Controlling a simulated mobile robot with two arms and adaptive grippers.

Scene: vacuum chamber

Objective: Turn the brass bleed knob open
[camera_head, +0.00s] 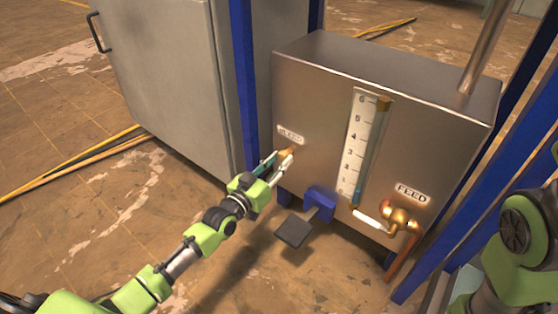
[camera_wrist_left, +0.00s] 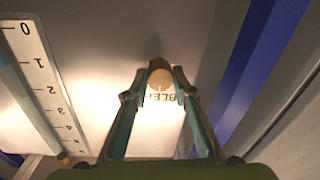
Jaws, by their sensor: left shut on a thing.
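The brass bleed knob (camera_head: 286,152) sits on the front of the steel box, just under the BLEED label (camera_head: 291,135). My left gripper (camera_head: 280,161) is at the knob with its fingers shut on it. In the left wrist view the round knob face (camera_wrist_left: 161,79) shows between the two fingertips (camera_wrist_left: 160,88), with a finger on each side. The BLEED lettering is partly hidden behind the knob and fingers there. My right arm (camera_head: 520,245) shows at the right edge, but its gripper is not in view.
The steel box (camera_head: 425,130) carries a level gauge (camera_head: 358,145) and a FEED valve (camera_head: 398,217) with a white-ended lever. A blue bracket with a dark pedal (camera_head: 294,231) juts out below. Blue posts (camera_head: 243,80) flank the box. A grey cabinet (camera_head: 165,80) stands left.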

